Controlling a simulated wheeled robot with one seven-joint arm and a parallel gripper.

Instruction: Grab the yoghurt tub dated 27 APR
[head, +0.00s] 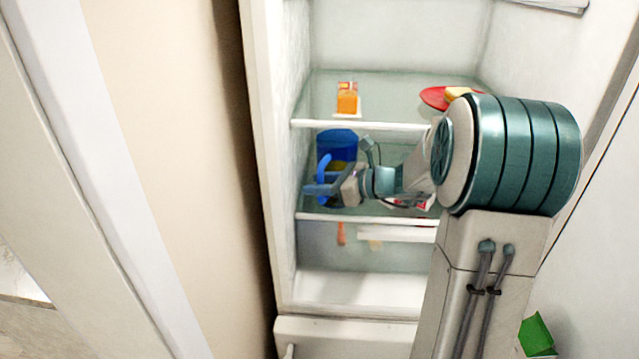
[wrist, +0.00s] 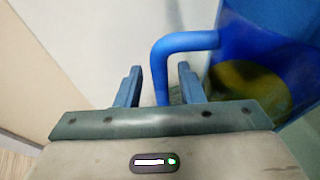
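No yoghurt tub with a readable 27 APR date shows in either view. A small white and red item (head: 424,204) lies partly hidden behind my arm on the middle shelf; I cannot tell what it is. My gripper (head: 318,190) is at the left of the middle shelf, in front of a blue jug (head: 335,145). In the wrist view my gripper (wrist: 160,82) is open, and the handle (wrist: 163,65) of the blue jug (wrist: 275,50) appears between its fingers. I cannot tell whether they touch it. Something yellow-brown (wrist: 245,85) is inside the jug.
The upper shelf (head: 385,90) holds an orange carton (head: 347,100) at left and a red plate (head: 432,97) with yellow food. A white flat item (head: 395,233) and an orange thing (head: 341,233) are below the middle shelf. The left wall (head: 270,150) is close to my gripper.

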